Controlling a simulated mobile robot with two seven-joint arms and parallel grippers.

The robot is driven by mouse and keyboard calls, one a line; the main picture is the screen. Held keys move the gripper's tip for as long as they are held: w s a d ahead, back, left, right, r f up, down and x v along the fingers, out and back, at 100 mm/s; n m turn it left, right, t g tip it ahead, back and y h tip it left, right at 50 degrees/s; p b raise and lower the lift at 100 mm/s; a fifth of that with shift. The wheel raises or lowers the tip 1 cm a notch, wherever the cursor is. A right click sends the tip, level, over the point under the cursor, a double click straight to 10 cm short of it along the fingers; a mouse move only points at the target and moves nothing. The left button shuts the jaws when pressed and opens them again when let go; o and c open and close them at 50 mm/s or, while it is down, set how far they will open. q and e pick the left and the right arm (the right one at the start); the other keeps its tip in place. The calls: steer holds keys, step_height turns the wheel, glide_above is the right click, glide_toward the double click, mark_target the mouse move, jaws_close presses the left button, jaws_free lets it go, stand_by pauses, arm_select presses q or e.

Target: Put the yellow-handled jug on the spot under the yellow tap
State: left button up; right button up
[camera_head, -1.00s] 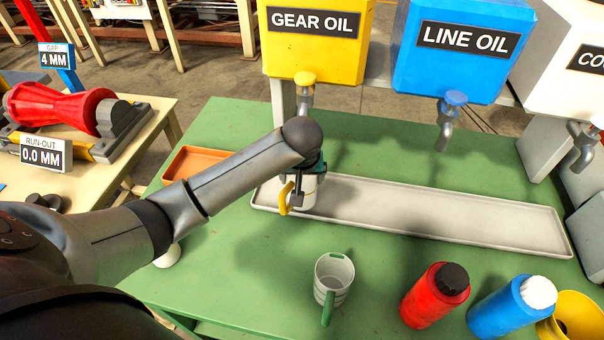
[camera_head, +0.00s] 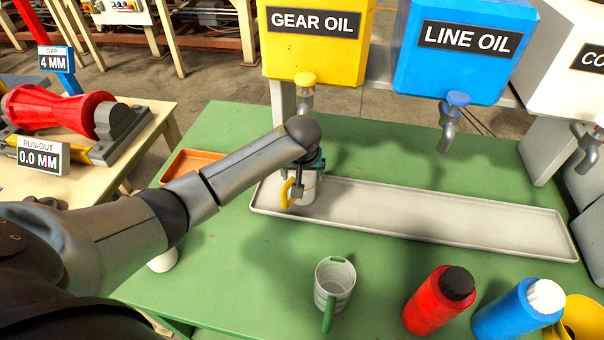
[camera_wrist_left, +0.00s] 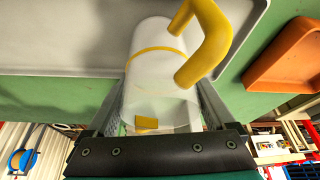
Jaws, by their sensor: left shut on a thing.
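The yellow-handled jug (camera_head: 308,193) is white and stands at the left end of the long grey tray (camera_head: 430,217), below the yellow tap (camera_head: 305,88). It looks upright; whether its base touches the tray cannot be told. My left gripper (camera_head: 303,176) is shut on the jug from above. In the left wrist view the jug (camera_wrist_left: 155,90) sits between the two fingers, with its yellow handle (camera_wrist_left: 212,42) and a yellow band showing. The exact spot under the tap is hidden by the jug and my arm. My right gripper is not in view.
A green-handled jug (camera_head: 334,280) stands in front of the tray. A red bottle (camera_head: 437,300), a blue bottle (camera_head: 515,312) and a yellow funnel-like item (camera_head: 578,325) stand at the front right. An orange tray (camera_head: 190,165) lies left of the grey tray. The blue tap (camera_head: 450,120) hangs over the tray.

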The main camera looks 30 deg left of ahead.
arm_select(q)
steer(key=o, duration=1.2)
steer(key=shift+f, duration=0.15)
steer(key=shift+c, duration=0.2)
steer(key=shift+s+d+r, duration=0.1)
steer(key=shift+s+r, duration=0.05)
steer(key=shift+r, duration=0.4)
steer(key=s+d, duration=0.1)
steer(key=s, duration=0.2)
steer(key=s+d+p, duration=0.1)
steer(key=s+d, duration=0.1)
steer(key=s, duration=0.2)
steer(key=s+d+p, duration=0.1)
steer(key=s+d, duration=0.1)
steer(key=s, duration=0.2)
steer(key=shift+d+r, duration=0.1)
steer(key=shift+r, duration=0.05)
